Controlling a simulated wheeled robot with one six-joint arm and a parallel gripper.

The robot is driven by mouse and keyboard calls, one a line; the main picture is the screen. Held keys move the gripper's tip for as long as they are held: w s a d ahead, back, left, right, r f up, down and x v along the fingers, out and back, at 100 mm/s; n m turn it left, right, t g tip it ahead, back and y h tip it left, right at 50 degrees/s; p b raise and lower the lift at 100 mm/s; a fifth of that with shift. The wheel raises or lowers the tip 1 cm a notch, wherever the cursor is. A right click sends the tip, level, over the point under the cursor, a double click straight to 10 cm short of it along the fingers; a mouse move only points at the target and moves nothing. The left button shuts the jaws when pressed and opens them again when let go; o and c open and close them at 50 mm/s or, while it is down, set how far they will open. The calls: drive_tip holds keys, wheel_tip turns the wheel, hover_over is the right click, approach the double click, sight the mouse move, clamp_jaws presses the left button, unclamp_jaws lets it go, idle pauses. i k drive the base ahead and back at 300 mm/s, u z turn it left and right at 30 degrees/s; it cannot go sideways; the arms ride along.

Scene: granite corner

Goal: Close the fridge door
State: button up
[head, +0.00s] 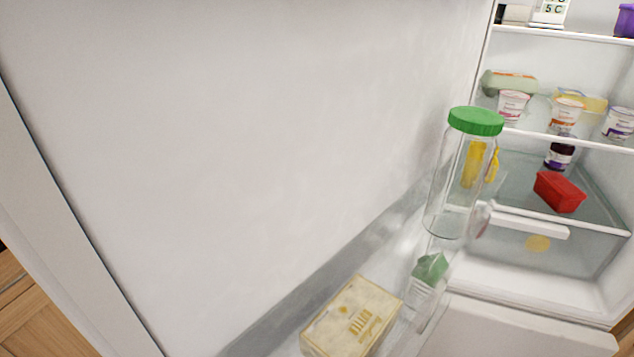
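The fridge door (230,150) stands open, and its white inner face fills the left and middle of the head view very close to the camera. The open fridge cabinet (560,300) shows at the right, with its lit shelves and a clear drawer exposed. The door's outer face, handle and most of its edges are out of view. My gripper is not in view.
A clear jar with a green lid (475,122), a butter box (355,318) and a small green-topped item (430,268) sit along the door's inner side. Yogurt cups (512,106) and a red tub (560,192) are inside. Wood (40,318) shows at lower left.

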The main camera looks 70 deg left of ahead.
sight(178, 177)
drive_tip(key=k, duration=2)
drive_tip(key=u, duration=1.3)
drive_tip(key=i, duration=0.5)
drive_tip(key=z, duration=0.05)
